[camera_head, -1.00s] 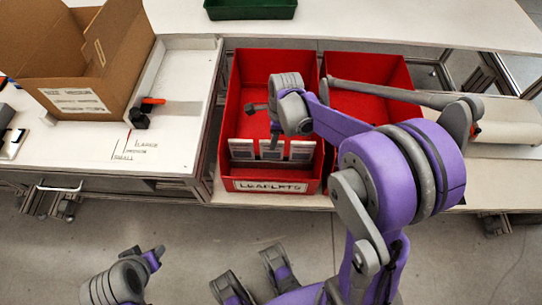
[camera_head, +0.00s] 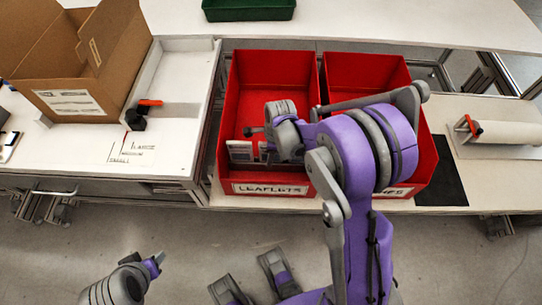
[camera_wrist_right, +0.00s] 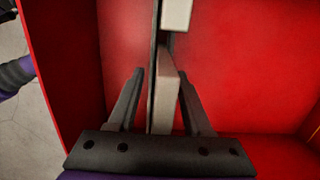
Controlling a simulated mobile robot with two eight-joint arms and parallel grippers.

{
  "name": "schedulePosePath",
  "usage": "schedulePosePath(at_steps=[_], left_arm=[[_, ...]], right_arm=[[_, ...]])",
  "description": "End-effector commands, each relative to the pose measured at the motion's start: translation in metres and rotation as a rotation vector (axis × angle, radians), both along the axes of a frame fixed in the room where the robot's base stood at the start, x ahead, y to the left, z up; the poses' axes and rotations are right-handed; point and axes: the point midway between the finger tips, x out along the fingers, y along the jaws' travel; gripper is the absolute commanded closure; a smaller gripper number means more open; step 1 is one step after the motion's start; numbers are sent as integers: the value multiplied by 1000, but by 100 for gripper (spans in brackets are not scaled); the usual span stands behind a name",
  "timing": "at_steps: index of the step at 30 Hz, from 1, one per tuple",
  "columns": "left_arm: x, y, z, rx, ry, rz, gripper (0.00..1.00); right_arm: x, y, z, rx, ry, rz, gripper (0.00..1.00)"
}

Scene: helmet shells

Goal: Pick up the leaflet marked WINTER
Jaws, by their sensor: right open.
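The leaflets stand upright at the front of the red bin labelled LEAFLETS (camera_head: 270,188). One pale leaflet (camera_head: 240,151) shows at the left; the others are mostly hidden behind my right gripper. Their print is too small to read, so I cannot tell which is marked WINTER. My right gripper (camera_head: 259,142) is inside the bin, low over the leaflets. In the right wrist view, its open fingers (camera_wrist_right: 161,82) stand on either side of a pale leaflet seen edge-on (camera_wrist_right: 164,92). Contact cannot be told. My left gripper (camera_head: 155,263) is low at left, far from the bin; its jaw state is unclear.
A second red bin (camera_head: 365,68) adjoins on the right, partly behind my right arm. The bin walls close in around the right gripper. A cardboard box (camera_head: 75,55) stands on the white table at left. A green tray (camera_head: 249,10) is at the back.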

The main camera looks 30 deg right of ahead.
Motion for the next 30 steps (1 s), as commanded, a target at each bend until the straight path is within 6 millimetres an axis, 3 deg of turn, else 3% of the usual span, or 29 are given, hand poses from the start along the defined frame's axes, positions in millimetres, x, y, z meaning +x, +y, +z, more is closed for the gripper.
schedulePosePath(at_steps=[1,9,23,30], left_arm=[[0,0,0,0,0,0,50],[0,0,0,0,0,0,50],[0,0,1,0,0,0,50],[0,0,10,0,-3,0,50]], right_arm=[[0,0,0,0,0,0,55],[0,0,0,0,0,0,100],[0,0,3,0,0,0,100],[0,0,42,-1,-1,0,100]])
